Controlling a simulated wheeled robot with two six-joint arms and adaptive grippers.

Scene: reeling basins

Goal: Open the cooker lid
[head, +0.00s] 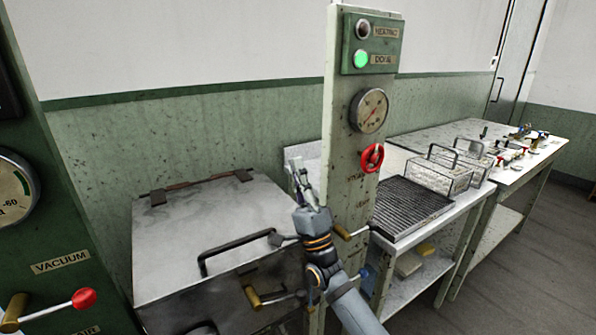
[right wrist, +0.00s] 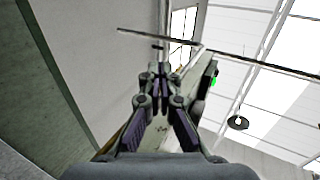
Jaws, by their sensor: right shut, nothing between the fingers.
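The cooker (head: 165,315) is a grey metal box at the lower left of the head view. Its flat lid (head: 205,225) lies shut, with brown hinges along the back edge and a black bar handle (head: 235,248) at the front. My right gripper (head: 297,170) is shut and empty. It points upward beside the lid's right edge, in front of the control post, apart from the handle. Its closed fingers also show in the right wrist view (right wrist: 162,75). A brass-coloured latch (head: 253,298) is on the cooker front; my right arm hides part of that front. My left gripper is not in view.
The control post (head: 345,185) carries a lit green DONE lamp (head: 361,59), a gauge (head: 369,110) and a red handwheel (head: 372,158). A bench with a black grate (head: 408,205) and wire baskets (head: 445,172) stands right. A vacuum panel (head: 62,262) stands left.

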